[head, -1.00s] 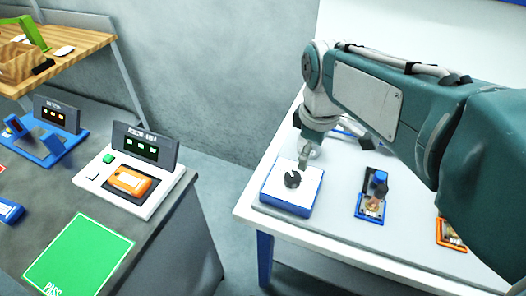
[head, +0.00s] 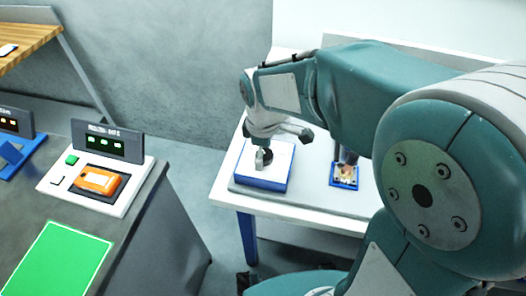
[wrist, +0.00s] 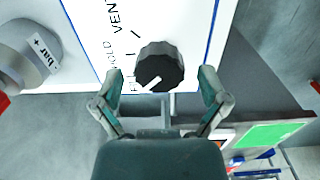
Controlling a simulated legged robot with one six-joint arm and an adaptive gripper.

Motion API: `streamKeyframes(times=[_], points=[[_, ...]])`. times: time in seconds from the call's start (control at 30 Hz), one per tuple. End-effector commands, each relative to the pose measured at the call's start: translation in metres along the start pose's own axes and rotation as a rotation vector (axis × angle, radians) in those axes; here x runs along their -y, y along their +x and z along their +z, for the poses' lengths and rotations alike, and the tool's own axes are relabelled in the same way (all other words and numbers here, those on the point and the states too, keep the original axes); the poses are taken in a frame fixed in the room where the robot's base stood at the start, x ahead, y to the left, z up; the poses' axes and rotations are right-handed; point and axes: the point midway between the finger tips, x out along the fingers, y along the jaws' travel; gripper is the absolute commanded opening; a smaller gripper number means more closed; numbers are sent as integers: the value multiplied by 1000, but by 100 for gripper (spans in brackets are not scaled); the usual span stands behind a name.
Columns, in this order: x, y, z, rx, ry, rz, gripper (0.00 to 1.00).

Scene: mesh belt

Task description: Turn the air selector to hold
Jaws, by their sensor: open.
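The air selector is a white box with a blue edge (head: 262,182) on the white table, with a black knob that also shows in the wrist view (wrist: 160,62). The knob's white pointer line points to the lower left in the wrist view, towards the FILL label. The HOLD and VENT labels are printed above FILL, partly cut by the knob's surroundings. My gripper (wrist: 160,76) is open, one finger on each side of the knob's near part. I cannot tell whether either finger touches it. In the head view my gripper (head: 262,160) partly hides the knob.
A round grey gauge part marked bar (wrist: 25,55) stands left of the selector in the wrist view. A blue-based fixture (head: 345,175) stands right of it. At left, a dark bench carries a white tester with an orange device (head: 97,181) and a green pad (head: 58,262).

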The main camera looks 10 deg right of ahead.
Motion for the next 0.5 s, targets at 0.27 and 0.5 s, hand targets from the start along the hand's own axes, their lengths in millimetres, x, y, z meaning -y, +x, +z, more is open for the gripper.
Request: streamKeyframes(times=[0.27, 0.5], points=[[0, 2, 0, 0, 1, 1, 89], [0, 2, 0, 0, 0, 1, 11]])
